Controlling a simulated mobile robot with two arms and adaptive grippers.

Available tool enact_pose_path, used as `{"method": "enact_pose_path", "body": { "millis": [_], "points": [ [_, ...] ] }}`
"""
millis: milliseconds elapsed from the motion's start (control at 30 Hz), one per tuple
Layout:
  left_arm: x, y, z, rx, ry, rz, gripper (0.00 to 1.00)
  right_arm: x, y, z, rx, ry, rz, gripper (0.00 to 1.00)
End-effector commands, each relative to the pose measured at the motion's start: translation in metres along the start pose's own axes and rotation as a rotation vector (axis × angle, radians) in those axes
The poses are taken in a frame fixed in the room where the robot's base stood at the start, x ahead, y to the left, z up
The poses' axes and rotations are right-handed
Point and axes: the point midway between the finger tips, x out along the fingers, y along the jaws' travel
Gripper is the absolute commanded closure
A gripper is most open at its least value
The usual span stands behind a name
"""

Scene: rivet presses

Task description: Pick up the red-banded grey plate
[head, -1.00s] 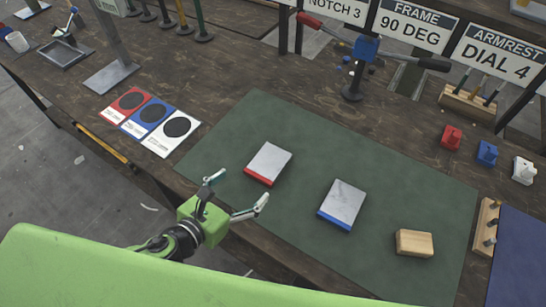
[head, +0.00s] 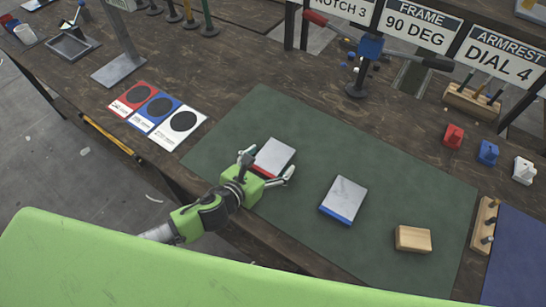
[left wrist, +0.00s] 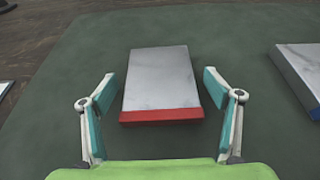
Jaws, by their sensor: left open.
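The red-banded grey plate (head: 275,155) lies flat on the green mat (head: 310,150). In the left wrist view the plate (left wrist: 160,80) is centred ahead, its red band (left wrist: 161,115) on the near edge. My left gripper (head: 267,168) is at the near, red end of the plate. Its two fingers are spread wide, one on each side of the band, with a gap on both sides, and it is empty. In the head view the gripper hides part of the red band. My right gripper is not in view.
A blue-banded grey plate (head: 344,198) lies to the right on the mat, and a wooden block (head: 413,238) lies further right. Red, blue and white cards (head: 157,112) lie left of the mat. A press with a red handle (head: 371,47) stands behind.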

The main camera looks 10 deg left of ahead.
Motion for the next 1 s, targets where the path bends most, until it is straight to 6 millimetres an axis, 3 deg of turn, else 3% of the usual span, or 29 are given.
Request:
{"method": "enact_pose_path", "body": {
  "millis": [267,500,833,1000],
  "points": [
    [0.002,0.000,0.000,0.001,0.000,-0.001,0.21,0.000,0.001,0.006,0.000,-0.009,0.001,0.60],
    [0.002,0.000,0.000,0.001,0.000,0.000,0.79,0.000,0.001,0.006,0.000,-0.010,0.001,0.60],
    [0.001,0.000,0.006,0.002,-0.006,-0.001,0.79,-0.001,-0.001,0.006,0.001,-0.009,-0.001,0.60],
    [-0.004,0.001,0.019,0.004,-0.008,-0.002,0.79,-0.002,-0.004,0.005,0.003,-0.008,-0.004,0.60]
  ]
}}
